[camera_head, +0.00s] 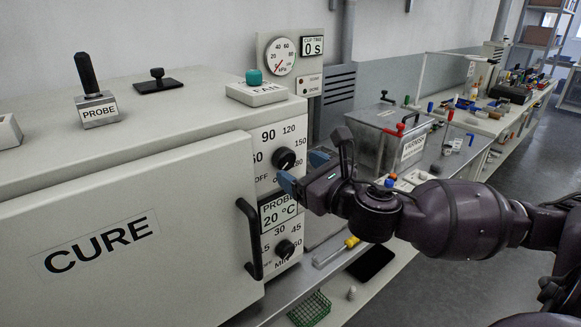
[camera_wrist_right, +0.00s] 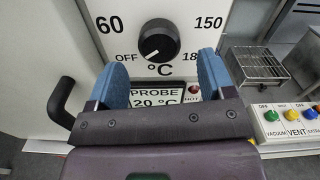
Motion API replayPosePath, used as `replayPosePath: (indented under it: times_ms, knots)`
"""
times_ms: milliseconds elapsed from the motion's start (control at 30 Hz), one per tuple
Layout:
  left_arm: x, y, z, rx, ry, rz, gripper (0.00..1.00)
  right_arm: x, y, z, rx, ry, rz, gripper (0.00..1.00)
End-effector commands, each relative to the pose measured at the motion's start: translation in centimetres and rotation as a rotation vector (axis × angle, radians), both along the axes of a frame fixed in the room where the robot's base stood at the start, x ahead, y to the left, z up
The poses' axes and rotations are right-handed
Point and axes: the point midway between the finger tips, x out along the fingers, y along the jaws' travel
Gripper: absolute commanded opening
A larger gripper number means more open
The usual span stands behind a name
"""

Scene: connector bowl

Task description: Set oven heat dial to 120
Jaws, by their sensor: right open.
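The oven heat dial (camera_head: 285,159) is a black round knob on the oven's front panel, with 60, 90, 120, 150 and 180 printed around it. In the right wrist view the dial (camera_wrist_right: 160,40) has its white mark at the lower left, toward OFF. My right gripper (camera_head: 304,170) is open with blue fingers, in front of the panel and close to the dial. In the right wrist view the fingers (camera_wrist_right: 162,82) stand apart, one to each side below the dial, with nothing between them. My left gripper is not in view.
The oven (camera_head: 160,215) has a CURE door with a black handle (camera_head: 249,240) left of the dial. Below the dial are a display (camera_head: 280,212) reading 20 °C and a minute dial (camera_head: 285,249). A FAN button (camera_head: 256,90) sits on top.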

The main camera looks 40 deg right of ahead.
Motion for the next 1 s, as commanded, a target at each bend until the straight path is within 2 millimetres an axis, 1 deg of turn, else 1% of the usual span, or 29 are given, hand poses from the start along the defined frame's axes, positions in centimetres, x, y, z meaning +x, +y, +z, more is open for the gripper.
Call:
replayPosePath:
  times_ms: [100, 300, 467, 700, 733, 767, 1000]
  knots:
    - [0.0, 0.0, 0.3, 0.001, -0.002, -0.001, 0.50, 1.4, 0.2, 0.2, 0.001, -0.003, 0.001, 0.75]
    - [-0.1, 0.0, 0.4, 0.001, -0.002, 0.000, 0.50, 3.1, 0.3, 0.1, 0.001, 0.000, 0.000, 0.75]
    - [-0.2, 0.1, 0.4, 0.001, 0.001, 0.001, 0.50, 3.5, 0.3, 0.0, 0.001, 0.000, 0.001, 0.75]
    - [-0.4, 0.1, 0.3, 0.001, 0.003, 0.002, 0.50, 3.6, 0.3, 0.0, 0.000, 0.000, 0.001, 0.75]
    - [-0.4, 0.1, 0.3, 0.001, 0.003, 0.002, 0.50, 3.6, 0.3, 0.0, 0.000, 0.000, 0.001, 0.74]
    - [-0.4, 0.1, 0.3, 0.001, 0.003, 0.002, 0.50, 3.6, 0.3, 0.0, 0.000, 0.000, 0.001, 0.69]
    - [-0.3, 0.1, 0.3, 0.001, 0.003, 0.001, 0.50, 3.6, 0.3, 0.0, 0.000, 0.000, 0.001, 0.32]
